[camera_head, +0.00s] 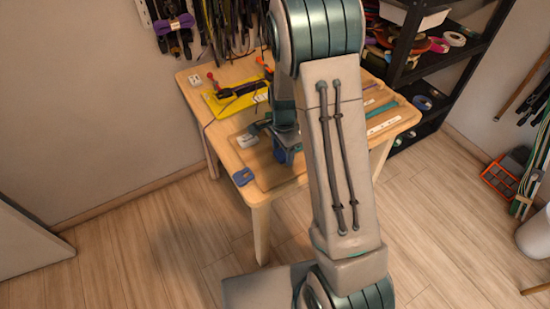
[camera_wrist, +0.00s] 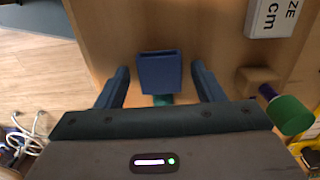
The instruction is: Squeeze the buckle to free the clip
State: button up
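A blue buckle-like piece (camera_wrist: 160,72) lies between the fingers of my gripper (camera_wrist: 160,88) in the wrist view. A teal part shows just below it. In the head view my gripper (camera_head: 285,148) is low over the front of the wooden table, partly hidden by my arm. Blue shows under it there, but I cannot tell buckle from fingers. I cannot make out a separate clip.
A flat blue piece (camera_head: 243,177) sits at the table's (camera_head: 258,198) front left corner. A yellow sheet (camera_head: 234,98) with tools lies further back. A dark shelf (camera_head: 450,62) stands behind.

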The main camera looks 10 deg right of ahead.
jog(key=shift+r, duration=0.1)
jog(key=shift+r+p, duration=2.65)
jog(key=shift+r, duration=0.8)
jog(key=shift+r, duration=0.15)
jog(key=s+r+n+t, duration=0.3)
jog(key=s+r+n, duration=1.1)
jog(key=s+r, duration=0.5)
jog(key=shift+s, duration=1)
